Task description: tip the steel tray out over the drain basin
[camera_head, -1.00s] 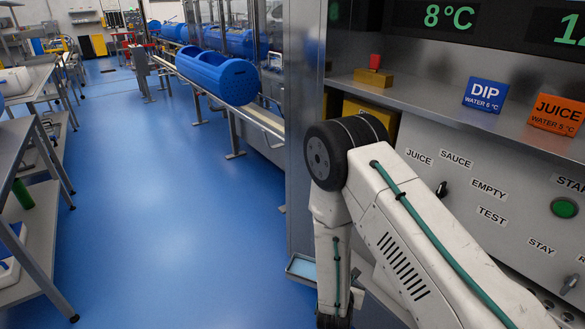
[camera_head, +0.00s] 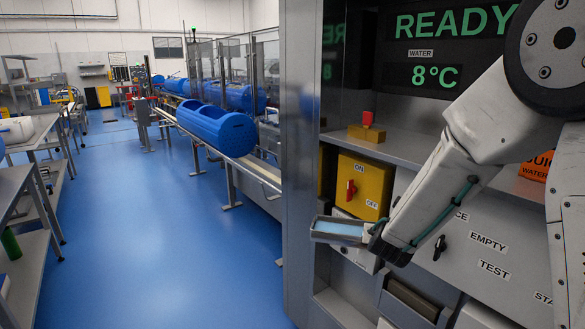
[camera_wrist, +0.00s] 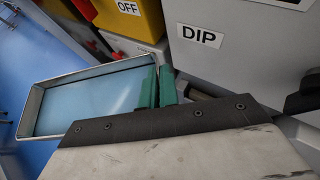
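The steel tray (camera_head: 335,241) is a shallow rectangular pan with light blue liquid-like content in it. It is held up in front of the machine's left part and looks about level. In the wrist view the tray (camera_wrist: 93,72) reaches out to the left over the blue floor. My gripper (camera_wrist: 157,86) has green fingers on either side of the tray's near end wall, shut on it. In the head view my gripper (camera_head: 380,240) is partly hidden by my arm. I cannot pick out a drain basin in either view.
Behind the tray is a yellow switch box (camera_head: 362,186) with a red knob. A DIP label (camera_wrist: 199,36) is close by on the grey panel. Blue tubs (camera_head: 216,128) stand on a conveyor; the blue floor (camera_head: 200,250) is clear.

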